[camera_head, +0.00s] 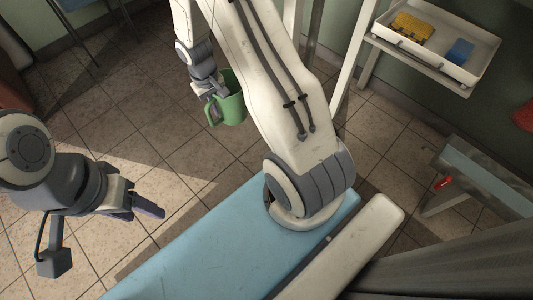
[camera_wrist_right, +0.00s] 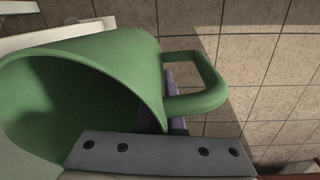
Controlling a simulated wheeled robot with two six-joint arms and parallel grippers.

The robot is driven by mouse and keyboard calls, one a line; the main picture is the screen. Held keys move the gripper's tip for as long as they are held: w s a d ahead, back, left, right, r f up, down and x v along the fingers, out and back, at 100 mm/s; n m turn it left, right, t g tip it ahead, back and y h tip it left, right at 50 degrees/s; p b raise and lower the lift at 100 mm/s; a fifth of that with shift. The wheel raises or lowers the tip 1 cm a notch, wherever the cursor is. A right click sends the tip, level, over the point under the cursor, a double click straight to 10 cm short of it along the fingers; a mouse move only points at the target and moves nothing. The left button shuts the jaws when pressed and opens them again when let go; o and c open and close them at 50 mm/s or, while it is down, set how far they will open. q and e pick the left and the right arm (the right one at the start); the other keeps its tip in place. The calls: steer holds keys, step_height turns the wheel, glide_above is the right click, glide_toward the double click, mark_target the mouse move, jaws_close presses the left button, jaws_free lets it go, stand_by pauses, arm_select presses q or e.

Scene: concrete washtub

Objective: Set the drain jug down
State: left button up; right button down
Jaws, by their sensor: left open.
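The green drain jug (camera_head: 232,103) hangs above the tiled floor in the head view, partly behind my right arm. Its handle is on the left side. My right gripper (camera_head: 214,92) is at the handle side and appears shut on the jug. In the right wrist view the jug (camera_wrist_right: 105,75) fills the left, its mouth facing left and its handle at right. A finger shows through the handle gap; the exact contact is partly hidden. My left gripper (camera_head: 148,207) is open and empty at the lower left, apart from the jug.
A white tray (camera_head: 465,68) with a yellow sponge (camera_head: 411,27) and a blue item (camera_head: 459,51) is at the upper right. A grey bench (camera_head: 480,178) with a small red thing (camera_head: 443,182) stands at right. Tiled floor (camera_head: 130,130) is open at left.

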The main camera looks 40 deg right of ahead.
arm_select(q)
step_height(320, 180, down, 12)
steer(key=b, duration=1.1)
steer(key=shift+f, duration=0.25)
arm_select(e)
steer(key=shift+m, duration=0.8)
steer(key=shift+s+d+f, duration=0.3)
steer(key=shift+d+f, duration=1.4)
steer(key=shift+f, duration=4)
steer(key=shift+s+d+f, duration=0.3)
steer(key=shift+d+f, duration=1.4)
steer(key=shift+f, duration=3.95)
steer(key=shift+s+d+f, duration=0.3)
steer(key=shift+d+f, duration=1.4)
steer(key=shift+f, duration=4)
steer(key=shift+f, duration=0.2)
steer(key=c, duration=1.1)
jaws_free()
arm_select(q)
steer(key=shift+f, duration=0.15)
arm_select(e)
steer(key=shift+o, duration=0.2)
